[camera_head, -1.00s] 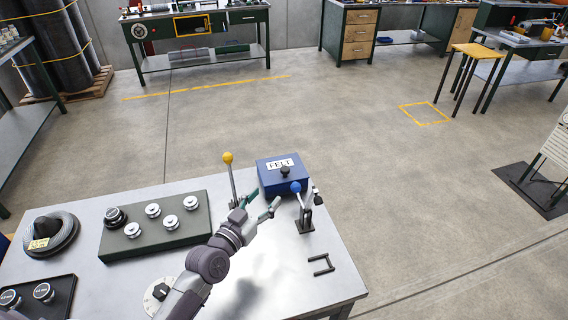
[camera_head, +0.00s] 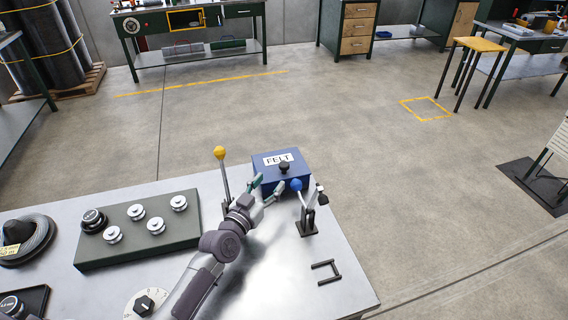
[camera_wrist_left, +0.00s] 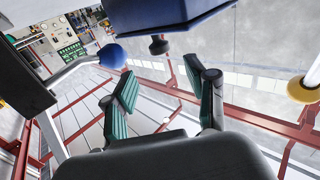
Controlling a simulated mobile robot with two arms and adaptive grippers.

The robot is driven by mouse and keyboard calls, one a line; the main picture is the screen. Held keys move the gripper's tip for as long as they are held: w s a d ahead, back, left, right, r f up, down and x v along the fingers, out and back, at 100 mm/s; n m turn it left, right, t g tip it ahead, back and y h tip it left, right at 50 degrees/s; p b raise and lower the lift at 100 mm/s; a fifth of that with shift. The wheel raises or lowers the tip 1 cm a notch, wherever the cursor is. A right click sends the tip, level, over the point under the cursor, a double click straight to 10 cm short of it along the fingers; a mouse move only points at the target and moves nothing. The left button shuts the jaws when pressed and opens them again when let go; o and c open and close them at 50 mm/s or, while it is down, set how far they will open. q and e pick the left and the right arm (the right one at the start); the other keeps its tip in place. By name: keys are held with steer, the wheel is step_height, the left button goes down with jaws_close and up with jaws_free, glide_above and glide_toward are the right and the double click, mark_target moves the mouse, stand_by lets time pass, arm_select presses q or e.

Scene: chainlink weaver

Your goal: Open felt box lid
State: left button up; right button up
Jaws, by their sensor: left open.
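The felt box (camera_head: 297,182) is blue and stands at the far edge of the table. Its lid looks closed and carries a white FELT label (camera_head: 277,158) and a small black knob (camera_head: 284,167). In the left wrist view the box (camera_wrist_left: 165,14) is at the top, with the dark knob (camera_wrist_left: 158,46) just below it. My left gripper (camera_head: 268,184) is open and empty, with green pads, just in front of the box. In the left wrist view the knob lies beyond the gap between the fingertips (camera_wrist_left: 163,80), apart from both. My right gripper is not in view.
A blue-ball lever (camera_head: 296,185) on a black stand is close right of the gripper. A yellow-ball lever (camera_head: 219,154) rises on its left. A green block with several silver knobs (camera_head: 140,228) and a black frame (camera_head: 326,271) lie on the table (camera_head: 255,285).

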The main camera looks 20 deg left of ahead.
mark_target(282, 168)
arm_select(q)
steer(key=w, duration=0.3)
steer(key=w+d, duration=0.1)
steer(key=w, duration=0.5)
steer(key=shift+w+d+f, duration=0.1)
steer(key=shift+d, duration=0.25)
jaws_close()
